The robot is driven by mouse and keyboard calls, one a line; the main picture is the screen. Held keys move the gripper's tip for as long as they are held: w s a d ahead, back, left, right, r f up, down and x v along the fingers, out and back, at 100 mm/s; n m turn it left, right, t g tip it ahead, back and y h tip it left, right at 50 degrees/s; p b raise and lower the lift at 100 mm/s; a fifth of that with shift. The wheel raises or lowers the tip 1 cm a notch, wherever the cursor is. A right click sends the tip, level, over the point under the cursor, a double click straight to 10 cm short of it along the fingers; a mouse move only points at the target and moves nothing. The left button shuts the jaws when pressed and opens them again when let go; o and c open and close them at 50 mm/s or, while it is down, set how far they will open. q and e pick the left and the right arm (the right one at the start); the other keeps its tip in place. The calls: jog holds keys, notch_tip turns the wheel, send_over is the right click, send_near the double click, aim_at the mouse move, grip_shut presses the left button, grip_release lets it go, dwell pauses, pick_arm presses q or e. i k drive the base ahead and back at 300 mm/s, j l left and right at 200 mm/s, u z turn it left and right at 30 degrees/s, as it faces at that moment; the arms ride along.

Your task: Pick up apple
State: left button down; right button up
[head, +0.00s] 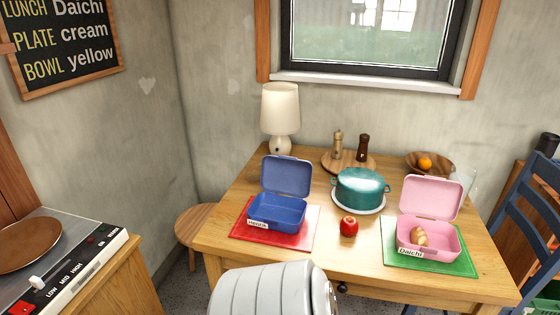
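The red apple (348,226) sits on the wooden table (350,262), in front of the teal pot (360,190) and between the blue and pink lunchboxes. Nothing covers it from this view. Neither of my grippers shows in the head view. A white, ribbed part at the bottom centre, which looks like one of my arm links, hides part of the table's front edge.
An open blue lunchbox (277,212) stands on a red mat (310,235). An open pink lunchbox (431,235) holding a bread roll (418,236) stands on a green mat (455,265). A lamp (281,110) and an orange (425,163) in a bowl are farther back.

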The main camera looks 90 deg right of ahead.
aim_at(349, 226)
jog(key=z, duration=3.3)
